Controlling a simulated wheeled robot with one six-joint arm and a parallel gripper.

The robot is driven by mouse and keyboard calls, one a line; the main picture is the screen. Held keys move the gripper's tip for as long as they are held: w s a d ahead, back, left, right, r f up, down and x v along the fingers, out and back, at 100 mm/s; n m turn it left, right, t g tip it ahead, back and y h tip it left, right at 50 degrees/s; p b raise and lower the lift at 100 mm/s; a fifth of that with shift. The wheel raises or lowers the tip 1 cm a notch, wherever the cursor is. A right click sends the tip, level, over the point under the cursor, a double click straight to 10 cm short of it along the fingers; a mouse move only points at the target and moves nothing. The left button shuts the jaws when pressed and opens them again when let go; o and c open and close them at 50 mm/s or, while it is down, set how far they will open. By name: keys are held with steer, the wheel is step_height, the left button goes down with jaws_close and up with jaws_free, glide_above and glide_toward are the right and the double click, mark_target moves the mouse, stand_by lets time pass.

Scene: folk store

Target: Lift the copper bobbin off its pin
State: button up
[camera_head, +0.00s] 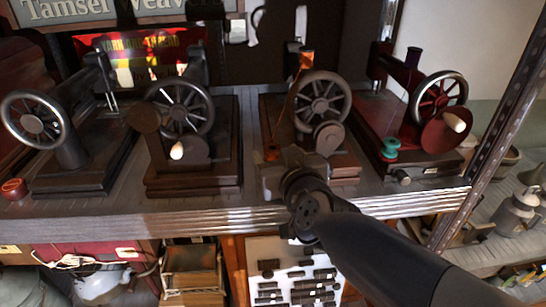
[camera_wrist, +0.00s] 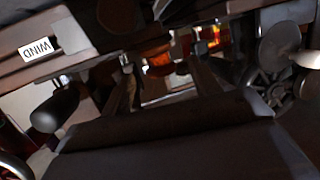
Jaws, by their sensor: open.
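A copper-orange spool (camera_head: 305,58) stands upright on top of the third sewing machine from the left. A smaller copper-orange piece (camera_head: 272,153) shows low on that machine, just beyond my gripper (camera_head: 290,160) and partly hidden by it. I cannot tell for sure which is the bobbin; no pin is clearly visible. In the wrist view, my gripper (camera_wrist: 165,85) has its fingers apart with nothing clearly held. A copper-orange piece (camera_wrist: 155,52) shows beyond and between the fingertips; the gap to it is unclear.
The machine's spoked handwheel (camera_head: 320,101) is close to the right of my gripper. A teal spool (camera_head: 390,148) sits by the red machine at right. A red round item (camera_head: 14,187) lies at far left. A "WIND" label (camera_wrist: 40,49) appears inverted. A metal upright (camera_head: 484,135) stands at right.

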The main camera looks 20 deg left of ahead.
mark_target(276, 156)
steer(key=x, duration=0.3)
steer(key=b+x, duration=0.1)
steer(key=shift+a+f, duration=0.1)
steer(key=shift+f, duration=0.2)
steer(key=shift+w+a, duration=0.3)
steer(key=shift+w, duration=0.1)
steer(key=shift+c, duration=0.3)
steer(key=c, duration=1)
